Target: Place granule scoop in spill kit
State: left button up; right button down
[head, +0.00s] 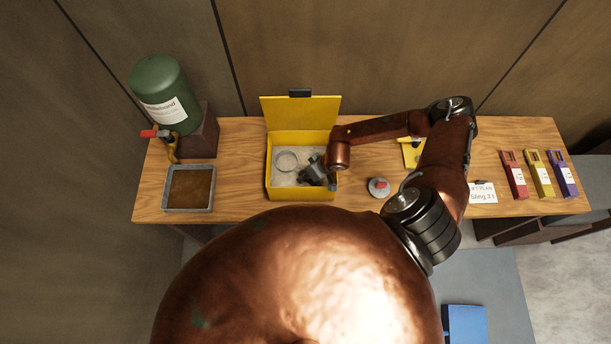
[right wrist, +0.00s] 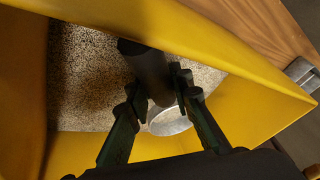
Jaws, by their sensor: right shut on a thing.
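The spill kit is a yellow box (head: 301,195) with its lid (head: 300,112) raised, in the middle of the table. It holds pale speckled granules (right wrist: 85,75). My right gripper (head: 318,172) is inside the box opening, towards its right side. In the right wrist view its fingers (right wrist: 163,82) are closed around a dark cylindrical handle (right wrist: 148,70), which I take as the granule scoop. A pale grey round rim (right wrist: 170,122) shows at the granules beyond the fingers; whether it joins the handle I cannot tell. My left gripper is not in view.
A green labelled cylinder (head: 160,85) and a grey tray (head: 188,209) with brown contents stand at the left. A round grey piece with a red top (head: 379,187) lies right of the box. A white card (head: 482,193) and red, yellow and purple tags (head: 539,177) are further right.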

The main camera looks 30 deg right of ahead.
jog(key=c, duration=2.1)
grip_release()
jog(key=shift+s, duration=0.1)
jog(key=shift+o, duration=1.9)
jog(key=shift+r, duration=0.2)
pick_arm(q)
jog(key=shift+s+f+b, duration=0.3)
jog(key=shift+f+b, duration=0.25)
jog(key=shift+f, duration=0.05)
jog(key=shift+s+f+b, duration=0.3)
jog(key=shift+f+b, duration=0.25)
pick_arm(e)
jog(key=v, duration=1.1)
jog(key=shift+s+r, duration=0.2)
jog(key=shift+r, duration=0.1)
jog(key=shift+d, duration=0.1)
